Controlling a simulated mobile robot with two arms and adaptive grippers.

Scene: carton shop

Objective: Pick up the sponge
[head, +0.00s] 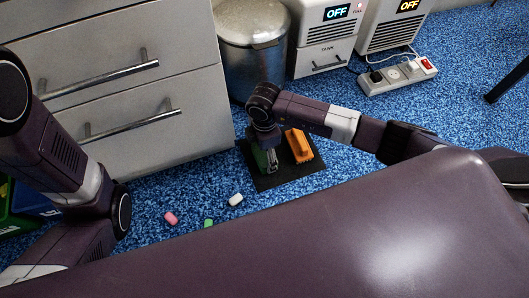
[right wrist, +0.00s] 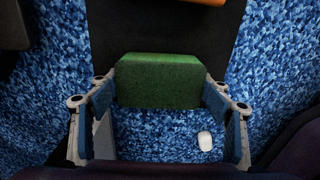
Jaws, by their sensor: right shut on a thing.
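The sponge is a green block (right wrist: 158,82), seen large in the right wrist view between the two fingers of my right gripper (right wrist: 158,92). The fingers press against its left and right sides. In the head view my right gripper (head: 270,166) points down over the left part of a black mat (head: 287,179), and a bit of the green sponge (head: 259,158) shows beside it. Whether the sponge still touches the mat I cannot tell. My left arm shows at the left of the head view, but its gripper is out of sight.
An orange brush-like thing (head: 299,145) lies on the mat, just right of the gripper. White (head: 236,200), pink (head: 171,218) and green (head: 208,222) small pieces lie on the blue floor. Drawers (head: 150,95), a metal bin (head: 252,50) and a power strip (head: 398,77) stand behind.

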